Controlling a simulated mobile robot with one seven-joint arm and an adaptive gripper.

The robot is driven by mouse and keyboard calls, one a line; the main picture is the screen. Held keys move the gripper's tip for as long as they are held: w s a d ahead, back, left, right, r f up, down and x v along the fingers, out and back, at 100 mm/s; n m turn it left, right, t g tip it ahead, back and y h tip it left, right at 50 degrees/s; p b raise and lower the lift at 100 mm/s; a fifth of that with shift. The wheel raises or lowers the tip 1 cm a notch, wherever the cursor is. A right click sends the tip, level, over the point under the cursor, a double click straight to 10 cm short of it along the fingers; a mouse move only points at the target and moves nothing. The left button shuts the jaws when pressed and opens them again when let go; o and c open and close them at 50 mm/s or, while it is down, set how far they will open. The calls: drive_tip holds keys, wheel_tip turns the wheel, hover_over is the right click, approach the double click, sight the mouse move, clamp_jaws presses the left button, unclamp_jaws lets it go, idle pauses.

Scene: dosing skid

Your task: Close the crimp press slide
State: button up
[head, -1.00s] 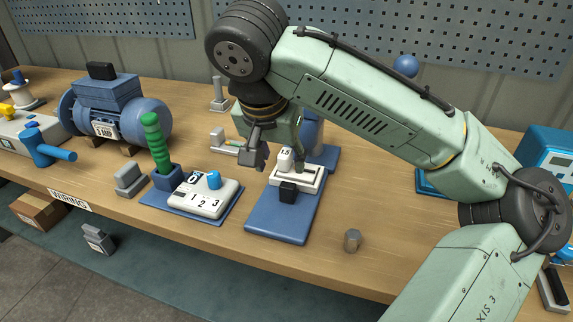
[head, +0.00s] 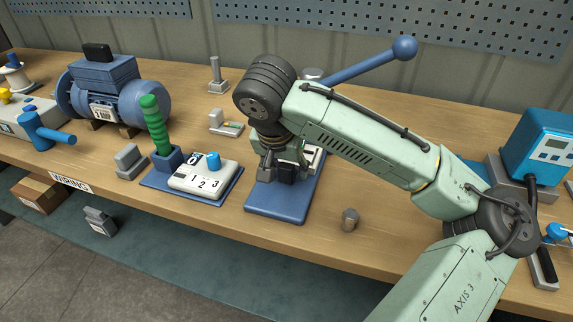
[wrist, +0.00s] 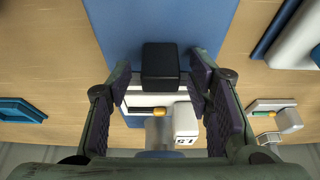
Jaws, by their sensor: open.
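The crimp press stands on a blue base plate (head: 275,207) at the bench's front, with a blue lever (head: 362,66) slanting up to the right. Its slide is a pale plate (head: 313,158) with a black block (head: 287,174) as its handle. In the wrist view the black block (wrist: 160,66) sits between the two fingers of my open gripper (wrist: 162,82). Gaps show on both sides of it. The pale slide plate (wrist: 145,99) and a white numbered part (wrist: 186,122) lie behind the block. In the head view my gripper (head: 283,172) is low over the press and hides part of it.
Left of the press is a blue-edged box (head: 203,180) with number labels, beside a green-handled lever (head: 155,125). A small grey hexagonal piece (head: 349,219) stands to the right. A blue motor (head: 112,88) is farther left. The bench front right of the base is mostly clear.

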drive_tip(key=shift+c, duration=0.6)
clamp_jaws()
